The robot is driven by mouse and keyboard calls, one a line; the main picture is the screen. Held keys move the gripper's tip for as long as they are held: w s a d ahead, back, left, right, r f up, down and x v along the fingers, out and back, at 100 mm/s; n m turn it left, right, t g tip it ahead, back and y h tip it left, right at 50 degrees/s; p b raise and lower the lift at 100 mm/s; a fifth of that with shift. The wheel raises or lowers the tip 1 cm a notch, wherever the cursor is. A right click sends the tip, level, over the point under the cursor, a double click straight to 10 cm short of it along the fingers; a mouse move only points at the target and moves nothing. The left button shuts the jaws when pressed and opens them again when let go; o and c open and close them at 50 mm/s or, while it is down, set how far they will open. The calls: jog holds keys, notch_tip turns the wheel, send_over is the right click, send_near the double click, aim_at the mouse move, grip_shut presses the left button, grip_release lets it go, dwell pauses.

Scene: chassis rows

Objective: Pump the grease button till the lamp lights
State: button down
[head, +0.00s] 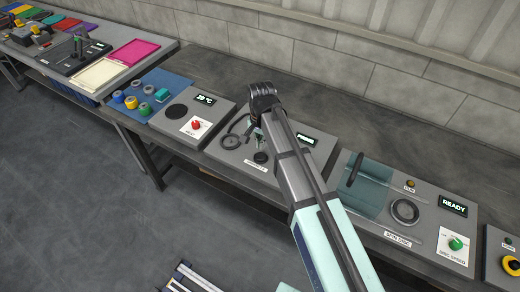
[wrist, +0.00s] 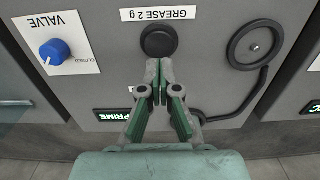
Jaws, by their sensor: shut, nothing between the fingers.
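The grease button (wrist: 159,40) is a round black button beside an upside-down "GREASE 2 g" label in the wrist view. It also shows in the head view (head: 261,157), close to my gripper. My gripper (wrist: 160,80) is shut and empty, its fingertips just below the button in the wrist picture. I cannot tell whether they touch it. A small display (wrist: 118,114) reads "PRIME". I cannot make out the lamp; a small white label beside the fingers is partly hidden.
A dark ring with a hose (wrist: 255,45) is on the other side of the button. In the head view, a heat panel (head: 196,126) and a spin disc panel (head: 405,212) flank the station.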

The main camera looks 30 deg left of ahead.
aim_at(260, 156)
notch_tip(260, 156, up, 7)
jog(key=b, duration=0.1)
jog(key=shift+r+b, duration=0.2)
jog(key=shift+b, duration=0.2)
dwell(1.3)
